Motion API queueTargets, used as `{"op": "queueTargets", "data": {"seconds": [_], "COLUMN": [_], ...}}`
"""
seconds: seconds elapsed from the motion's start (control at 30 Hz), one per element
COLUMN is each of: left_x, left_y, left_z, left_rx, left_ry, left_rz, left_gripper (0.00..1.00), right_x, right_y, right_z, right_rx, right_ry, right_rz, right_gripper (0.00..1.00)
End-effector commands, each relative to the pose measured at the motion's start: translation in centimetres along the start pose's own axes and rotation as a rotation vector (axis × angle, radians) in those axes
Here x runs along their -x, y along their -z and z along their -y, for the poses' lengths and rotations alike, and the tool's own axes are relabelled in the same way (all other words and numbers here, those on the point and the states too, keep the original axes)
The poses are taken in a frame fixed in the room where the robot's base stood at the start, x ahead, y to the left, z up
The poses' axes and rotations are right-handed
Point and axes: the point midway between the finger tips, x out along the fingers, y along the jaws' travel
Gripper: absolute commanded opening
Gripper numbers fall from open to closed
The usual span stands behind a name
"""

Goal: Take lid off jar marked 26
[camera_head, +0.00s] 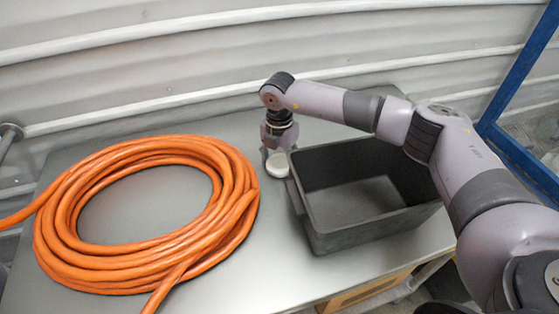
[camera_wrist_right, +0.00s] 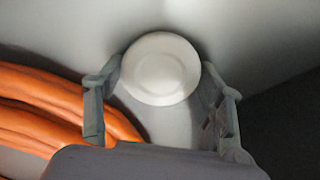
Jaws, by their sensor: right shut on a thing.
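A white round lid (camera_head: 277,166) shows at the left side of the black bin, near the orange hose. In the right wrist view the lid (camera_wrist_right: 160,69) is seen from above, a smooth disc with a slightly raised middle. My right gripper (camera_head: 277,156) points down at it, its fingers on both sides; in the wrist view my right gripper (camera_wrist_right: 161,75) is shut on the lid. Whether a jar is under the lid is hidden, and no number 26 can be read. My left gripper is not in view.
A coiled orange hose (camera_head: 235,225) covers the left of the grey table (camera_head: 275,270). An empty black bin (camera_head: 335,240) stands close on the right, under my right arm. A blue frame (camera_head: 515,70) is at the far right, and a ribbed wall (camera_head: 190,60) runs behind.

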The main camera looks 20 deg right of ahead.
Motion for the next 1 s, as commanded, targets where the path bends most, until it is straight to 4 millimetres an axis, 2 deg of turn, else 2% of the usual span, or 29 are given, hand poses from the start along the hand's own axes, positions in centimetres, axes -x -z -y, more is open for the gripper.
{"op": "queueTargets", "data": {"seconds": [0.1,0.13,0.4,0.7,0.83,1.0], "left_x": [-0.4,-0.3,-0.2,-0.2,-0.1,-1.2], "left_y": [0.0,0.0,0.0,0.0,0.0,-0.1], "left_z": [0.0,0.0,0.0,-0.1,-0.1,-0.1], "left_rx": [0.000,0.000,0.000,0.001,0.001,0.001], "left_ry": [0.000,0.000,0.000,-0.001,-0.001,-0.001], "left_rz": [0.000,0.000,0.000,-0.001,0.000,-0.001], "left_gripper": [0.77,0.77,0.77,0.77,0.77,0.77], "right_x": [-0.4,-0.3,-0.3,-0.2,0.4,3.3], "right_y": [0.0,0.0,0.0,0.0,0.0,-0.1], "right_z": [0.0,0.0,0.0,0.0,0.0,-0.1], "right_rx": [0.000,0.000,0.000,0.000,0.000,0.000], "right_ry": [0.000,0.000,0.000,0.000,-0.001,-0.005], "right_rz": [0.000,0.000,0.000,0.000,0.001,0.003], "right_gripper": [0.30,0.64,0.82,0.83,0.83,0.83]}}
